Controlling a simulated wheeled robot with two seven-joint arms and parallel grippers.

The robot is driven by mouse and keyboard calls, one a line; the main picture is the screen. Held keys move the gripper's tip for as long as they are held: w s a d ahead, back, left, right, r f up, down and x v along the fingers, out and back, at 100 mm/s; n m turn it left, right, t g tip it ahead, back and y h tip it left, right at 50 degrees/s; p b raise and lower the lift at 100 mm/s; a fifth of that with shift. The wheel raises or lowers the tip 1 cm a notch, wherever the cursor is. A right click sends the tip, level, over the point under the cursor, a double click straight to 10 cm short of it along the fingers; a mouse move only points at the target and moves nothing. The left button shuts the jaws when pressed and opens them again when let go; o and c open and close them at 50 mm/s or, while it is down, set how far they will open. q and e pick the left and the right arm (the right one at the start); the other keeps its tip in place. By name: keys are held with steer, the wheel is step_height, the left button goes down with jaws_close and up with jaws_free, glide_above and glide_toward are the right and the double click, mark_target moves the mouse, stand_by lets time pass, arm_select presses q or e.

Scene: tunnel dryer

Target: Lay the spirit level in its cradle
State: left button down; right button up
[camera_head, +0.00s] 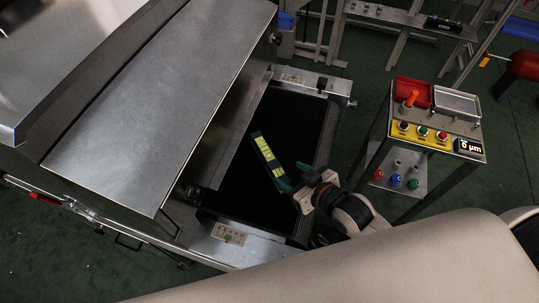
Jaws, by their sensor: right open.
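The spirit level (267,156) looks like a slim yellow bar with dark ends, lying at a slant over the black belt (240,190) of the dryer. My right gripper (292,177) is at the level's lower right end, with its greenish fingers open. I cannot tell whether the fingers touch the level or whether it rests on the belt. I cannot pick out the cradle for certain. My left gripper is not in view.
The dryer's metal hood (165,90) rises left of the belt. A metal bench (410,18) stands behind. Green floor shows between them.

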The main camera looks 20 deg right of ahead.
mark_target(270, 158)
steer(key=x, duration=0.4)
steer(key=shift+w, duration=0.1)
steer(key=shift+w+a+f+p, duration=0.1)
steer(key=shift+w+p, duration=0.2)
steer(key=shift+w, duration=0.05)
steer(key=x, duration=0.4)
steer(key=shift+w, duration=0.3)
steer(key=shift+s, duration=0.1)
jaws_close()
